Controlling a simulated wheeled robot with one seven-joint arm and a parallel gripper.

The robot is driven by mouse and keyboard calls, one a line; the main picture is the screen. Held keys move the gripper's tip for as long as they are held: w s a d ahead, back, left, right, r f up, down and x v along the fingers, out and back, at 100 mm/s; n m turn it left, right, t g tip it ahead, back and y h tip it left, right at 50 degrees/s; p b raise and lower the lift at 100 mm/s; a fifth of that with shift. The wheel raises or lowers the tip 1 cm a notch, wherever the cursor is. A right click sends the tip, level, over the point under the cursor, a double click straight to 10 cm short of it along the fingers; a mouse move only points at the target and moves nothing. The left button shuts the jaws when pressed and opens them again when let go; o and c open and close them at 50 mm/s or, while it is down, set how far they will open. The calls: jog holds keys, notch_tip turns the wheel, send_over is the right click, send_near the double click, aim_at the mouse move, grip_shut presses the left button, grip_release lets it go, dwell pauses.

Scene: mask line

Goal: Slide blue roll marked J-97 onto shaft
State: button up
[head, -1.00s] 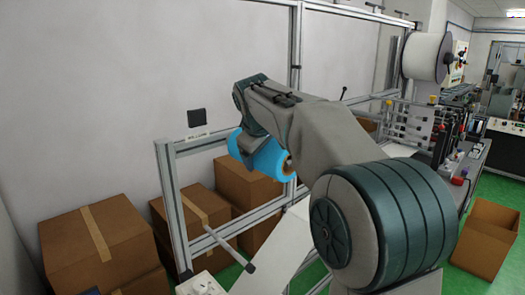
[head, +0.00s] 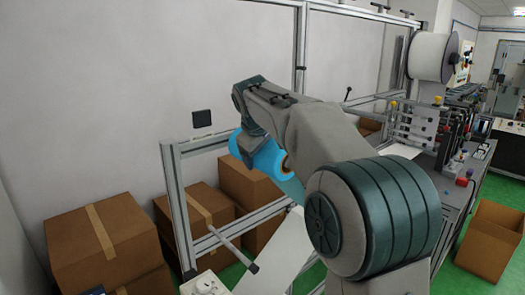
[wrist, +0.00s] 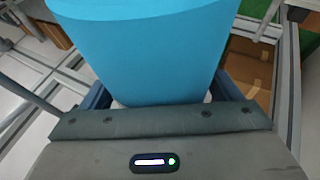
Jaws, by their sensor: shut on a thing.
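The blue roll (head: 266,158) is held off the floor at the end of my arm, tilted, with its brown core end facing right and down. In the wrist view the roll (wrist: 150,50) fills the upper middle. My gripper (wrist: 160,97) is shut on it, with a finger at each side. No J-97 mark is readable. A bare grey shaft (head: 234,249) sticks out from the metal frame below and left of the roll, with a dark end cap. The roll is clear of the shaft.
An aluminium frame (head: 172,190) stands behind the roll. Cardboard boxes (head: 105,240) sit at the left, and an open box (head: 493,240) is on the green floor at right. A white roll (head: 434,56) hangs on the machine at the upper right.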

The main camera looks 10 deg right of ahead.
jog(key=shift+f+b, duration=0.4)
jog(key=shift+f, duration=0.1)
dwell(0.5)
jog(key=o, duration=1.1)
jog(key=shift+c, duration=0.2)
